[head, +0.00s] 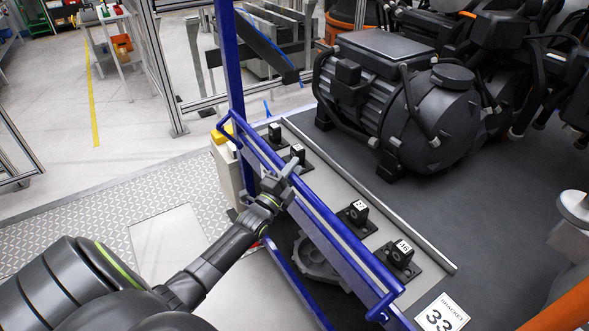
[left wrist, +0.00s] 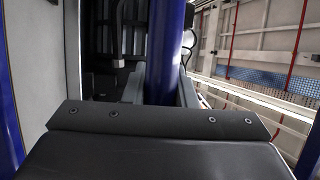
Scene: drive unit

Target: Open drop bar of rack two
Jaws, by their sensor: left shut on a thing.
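The blue drop bar (head: 325,210) runs diagonally along the front of the rack, from a blue upright post (head: 233,65) at the back to the near right. My left gripper (head: 284,178) is shut on the bar, towards its far end. In the left wrist view a blue tube (left wrist: 164,45) stands between the two fingers of my left gripper (left wrist: 163,88). The fingertips are partly hidden by the wrist housing. I cannot see a rack number. My right gripper is in neither view.
Behind the bar, a grey rack shelf (head: 330,187) carries small black numbered blocks (head: 356,213). A large dark motor unit (head: 410,100) stands beyond it. Open floor (head: 130,110) shows at the left.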

